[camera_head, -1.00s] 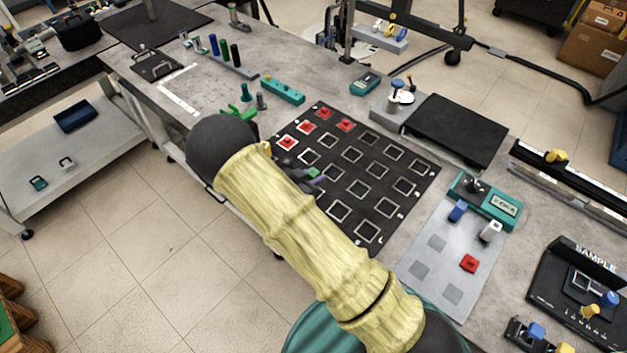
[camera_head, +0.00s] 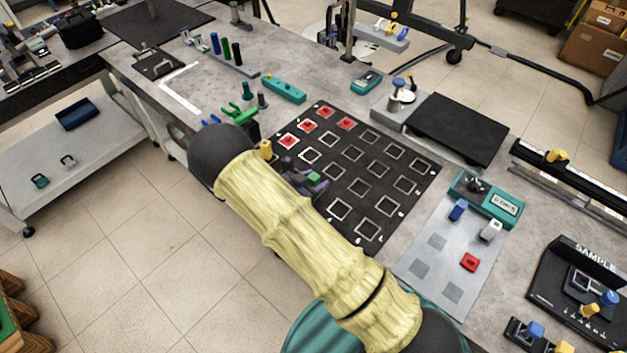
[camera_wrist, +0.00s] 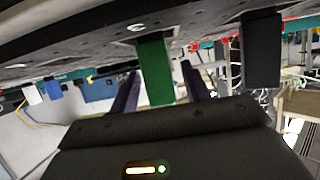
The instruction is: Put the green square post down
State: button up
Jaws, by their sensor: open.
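The green square post (camera_head: 314,179) is at the black grid mat (camera_head: 352,190), by its near-left side in the head view. In the wrist view, the green post (camera_wrist: 155,70) stands between the two dark purple fingers of my gripper (camera_wrist: 160,82), with visible gaps on both sides. My gripper (camera_head: 309,185) is open around the post. The post's end meets the mat surface, which fills the top of the wrist view. My arm hides part of the mat's near edge, and the exact grid square under the post is hard to tell.
Red blocks (camera_head: 288,141) occupy squares at the mat's far-left corner. A dark block (camera_wrist: 260,48) stands beside the post in the wrist view. A grey tray (camera_head: 428,272) with blue, white and red pieces lies right. Several mat squares are empty.

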jog(key=shift+r, duration=0.15)
jog(key=b+v, duration=0.2)
jog(key=v, duration=1)
dwell(0.3)
jog(key=w+d+r+n+g+y, duration=0.1)
jog(key=w+d+r+n+y, duration=0.35)
jog(key=r+y, duration=0.3)
jog(key=s+d+r+n+g+y, duration=0.1)
jog(key=s+d+r+n+g, duration=0.1)
jog(key=s+d, duration=0.5)
jog(key=s+d+r+n+g+y, duration=0.1)
jog(key=s+d+r+n+g, duration=0.1)
jog(key=s+d+r+g, duration=0.2)
jog(key=s+d, duration=0.3)
jog(key=s, duration=0.2)
jog(key=shift+s+d, duration=0.25)
jog(key=shift+s, duration=0.15)
